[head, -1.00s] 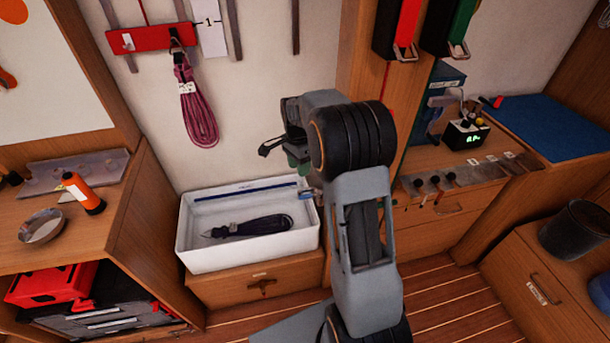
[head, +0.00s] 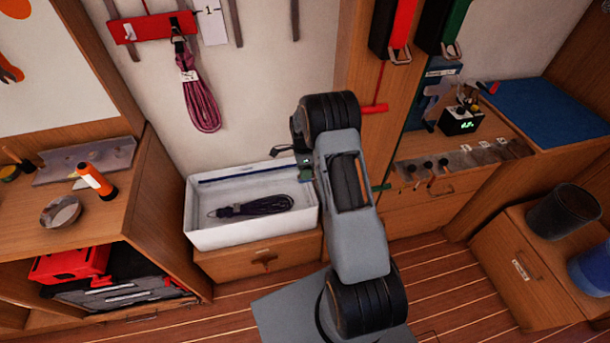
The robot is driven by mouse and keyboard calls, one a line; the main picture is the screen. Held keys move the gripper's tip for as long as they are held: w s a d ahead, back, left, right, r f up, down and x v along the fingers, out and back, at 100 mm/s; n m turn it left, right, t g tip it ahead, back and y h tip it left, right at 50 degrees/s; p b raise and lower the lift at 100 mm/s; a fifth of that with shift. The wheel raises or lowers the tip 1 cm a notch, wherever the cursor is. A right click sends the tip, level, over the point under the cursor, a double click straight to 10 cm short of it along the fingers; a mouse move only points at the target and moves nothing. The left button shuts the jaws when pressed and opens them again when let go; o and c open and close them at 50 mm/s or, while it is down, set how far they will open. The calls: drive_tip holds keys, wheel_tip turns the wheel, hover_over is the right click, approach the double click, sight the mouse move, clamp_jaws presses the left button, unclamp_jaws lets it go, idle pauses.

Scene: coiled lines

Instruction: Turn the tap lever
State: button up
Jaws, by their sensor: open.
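A red lever-like handle (head: 375,108) sticks out to the right of my arm, in front of the wooden post. A green one (head: 381,187) sticks out lower down, beside my arm. Their inner ends are hidden behind my arm, and I cannot tell which is the tap lever. My gripper (head: 291,158) is open, partly hidden behind my wrist, above the right back part of the white basin (head: 208,238). It appears to the left of both handles in the picture. I see nothing held in it.
A dark coiled line (head: 262,205) lies in the basin. A purple coiled line (head: 202,100) hangs from a red wall rack (head: 150,27). The left shelf holds an orange torch (head: 97,180) and a bowl (head: 61,212). The floor at front right is clear.

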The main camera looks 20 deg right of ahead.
drive_tip(key=shift+s+f, duration=0.15)
drive_tip(key=shift+f, duration=0.65)
drive_tip(key=shift+s+f, duration=0.15)
drive_tip(key=shift+f, duration=0.6)
clamp_jaws()
